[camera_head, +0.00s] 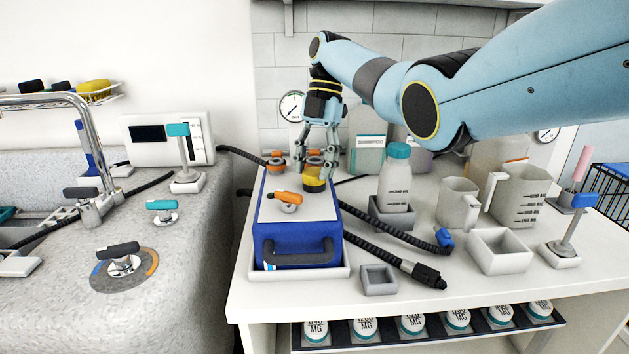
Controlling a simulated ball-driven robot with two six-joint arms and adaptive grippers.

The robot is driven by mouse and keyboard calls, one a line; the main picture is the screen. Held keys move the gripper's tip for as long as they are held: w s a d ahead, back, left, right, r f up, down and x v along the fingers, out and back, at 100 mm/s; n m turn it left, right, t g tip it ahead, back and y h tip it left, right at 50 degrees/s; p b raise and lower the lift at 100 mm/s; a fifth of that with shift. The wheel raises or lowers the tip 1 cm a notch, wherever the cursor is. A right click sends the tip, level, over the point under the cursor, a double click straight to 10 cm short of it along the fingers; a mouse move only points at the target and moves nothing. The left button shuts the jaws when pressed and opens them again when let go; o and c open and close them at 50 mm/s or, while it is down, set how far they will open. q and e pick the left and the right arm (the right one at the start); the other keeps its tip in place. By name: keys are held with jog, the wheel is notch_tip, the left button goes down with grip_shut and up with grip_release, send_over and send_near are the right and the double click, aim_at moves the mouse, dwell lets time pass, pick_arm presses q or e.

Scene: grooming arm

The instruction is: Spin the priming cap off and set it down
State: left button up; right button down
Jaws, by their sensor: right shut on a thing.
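The yellow priming cap (312,184) is at the back right of the white top of the blue pump box (298,237), over a dark collar. My right gripper (315,172) points straight down from above, its fingers closed around the cap. The fingers hide part of the cap, and I cannot tell whether it still sits on its neck or is slightly raised. A small empty grey square dish (379,281) stands on the counter to the front right of the box. My left gripper is not in view.
An orange-handled valve (287,198) is on the box top, in front of the cap. A black hose (385,244) runs right of the box. A teal-capped bottle (397,178), jugs (459,204) and a white bin (497,251) fill the right.

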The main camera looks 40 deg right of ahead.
jog(key=shift+f+n+b, duration=0.1)
jog(key=shift+n+b, duration=0.35)
jog(key=shift+n, duration=0.05)
jog(key=shift+n+g, duration=0.3)
jog(key=shift+n, duration=0.3)
jog(key=shift+n+g+h, duration=0.3)
jog(key=shift+n+h, duration=0.2)
jog(key=shift+n, duration=0.7)
jog(key=c, duration=0.6)
grip_release()
jog(key=m+p, duration=0.2)
jog(key=p, duration=0.1)
jog(key=m+t+y+p, duration=0.1)
jog(key=m+p, duration=0.2)
jog(key=p, duration=0.1)
jog(key=m+t+p, duration=0.1)
jog(key=m+p, duration=0.2)
jog(key=shift+r+y+p, duration=0.3)
jog(key=shift+r, duration=0.1)
jog(key=shift+f+m+t+p, duration=0.15)
jog(key=shift+m+t+p, duration=0.25)
jog(key=shift+m+p, duration=0.1)
jog(key=shift+f, duration=0.15)
